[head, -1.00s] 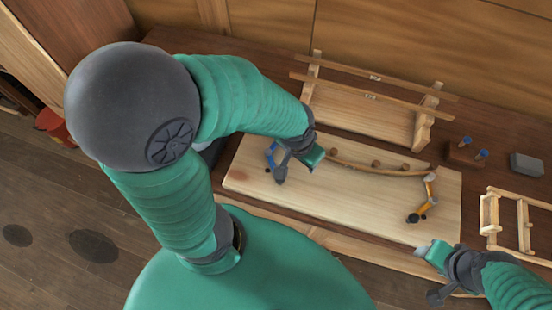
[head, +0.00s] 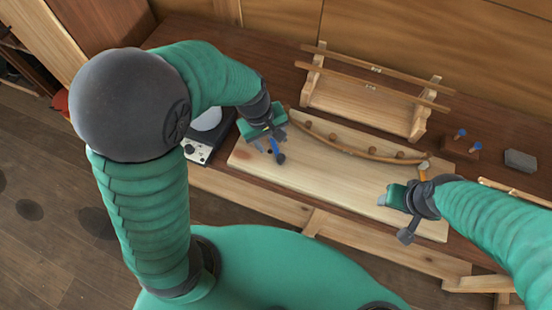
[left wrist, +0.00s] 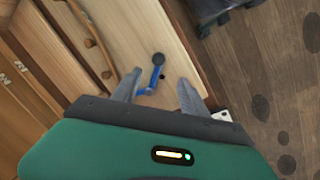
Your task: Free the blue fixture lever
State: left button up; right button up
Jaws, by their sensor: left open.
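The blue fixture lever (head: 274,147), with a dark round knob, is at the left end of the pale wooden board (head: 325,178). My left gripper (head: 264,140) is open above that end. In the left wrist view the blue lever (left wrist: 154,76) shows between and just beyond the spread fingers of the left gripper (left wrist: 157,90); I cannot tell whether they touch. A curved wooden strip (head: 355,152) lies along several pegs on the board. The orange lever (head: 424,168) at the right end is partly hidden by my right gripper (head: 383,200), whose jaws are unclear.
A wooden rack (head: 365,98) with two long rails stands behind the board. A dark block (head: 461,149) with blue pegs and a grey block (head: 520,161) are at the right.

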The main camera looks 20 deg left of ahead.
pick_arm(q)
send_over(280, 158)
jog(key=a, duration=0.2)
notch_tip(280, 158, down, 5)
jog(key=d+f, duration=0.1)
jog(key=f, duration=0.1)
jog(key=d+f+b, duration=0.1)
jog(key=f, duration=0.5)
jog(key=shift+w+d+b, duration=0.25)
jog(key=shift+d+b, duration=0.1)
jog(key=shift+d, duration=0.05)
jog(key=shift+f, duration=0.1)
jog(key=shift+a, duration=0.5)
jog(key=shift+c, duration=0.3)
jog(key=c, duration=0.5)
jog(key=shift+d, duration=0.3)
grip_shut()
pick_arm(e)
jog(key=shift+d+f, duration=0.1)
jog(key=shift+f, duration=0.85)
pick_arm(q)
jog(key=shift+s+a+f, duration=0.1)
